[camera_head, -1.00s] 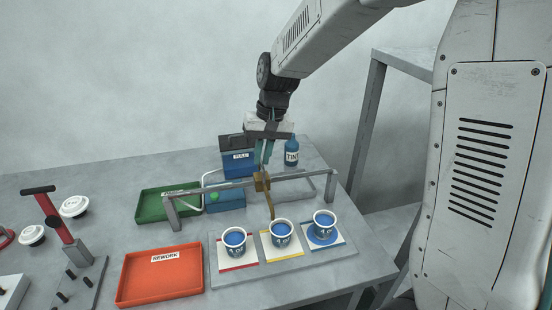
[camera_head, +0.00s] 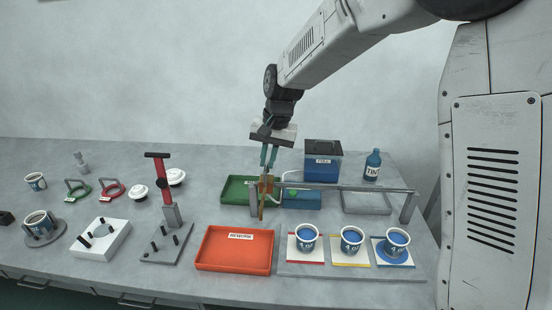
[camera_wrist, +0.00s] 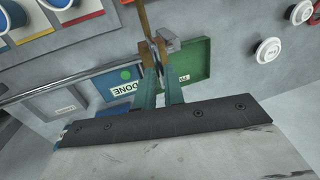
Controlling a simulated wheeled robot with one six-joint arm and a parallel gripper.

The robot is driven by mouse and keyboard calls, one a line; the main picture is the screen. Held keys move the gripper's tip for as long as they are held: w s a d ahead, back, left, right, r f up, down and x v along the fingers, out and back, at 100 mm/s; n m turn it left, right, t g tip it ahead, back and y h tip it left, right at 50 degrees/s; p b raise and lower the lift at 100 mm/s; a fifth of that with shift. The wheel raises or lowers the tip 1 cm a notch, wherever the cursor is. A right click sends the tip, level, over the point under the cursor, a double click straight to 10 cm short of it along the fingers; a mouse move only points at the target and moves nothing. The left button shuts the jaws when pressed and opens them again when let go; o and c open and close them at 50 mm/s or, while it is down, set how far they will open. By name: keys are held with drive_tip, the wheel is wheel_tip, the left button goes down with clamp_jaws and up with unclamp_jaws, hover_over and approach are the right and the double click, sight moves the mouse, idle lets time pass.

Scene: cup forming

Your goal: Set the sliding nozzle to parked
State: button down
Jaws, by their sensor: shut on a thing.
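The sliding nozzle (camera_head: 266,184) is a brown block with a thin spout hanging down. It sits at the left end of the grey rail (camera_head: 340,187), by the left post. The fingers partly hide the block. Three cups of blue liquid (camera_head: 307,236) stand on coloured pads to the right of the nozzle, not under it.
The orange REWORK tray (camera_head: 234,265) lies in front of the nozzle. A green tray (camera_head: 234,188) and a blue box with a green button (camera_head: 302,200) lie behind the rail. The FULL tank (camera_head: 322,165) and TINT bottle (camera_head: 372,165) stand at the back. A red-handled press (camera_head: 163,190) is left.

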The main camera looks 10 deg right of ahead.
drive_tip(key=shift+w+a+r, duration=0.1)
drive_tip(key=shift+a, duration=0.1)
drive_tip(key=c, duration=1.5)
unclamp_jaws()
drive_tip(key=shift+a, duration=0.15)
drive_tip(key=shift+d+r, duration=0.2)
drive_tip(key=r, duration=0.2)
drive_tip(key=d+r, duration=0.1)
drive_tip(key=r, duration=0.4)
drive_tip(key=shift+s+d, duration=0.15)
drive_tip(key=shift+s, duration=0.1)
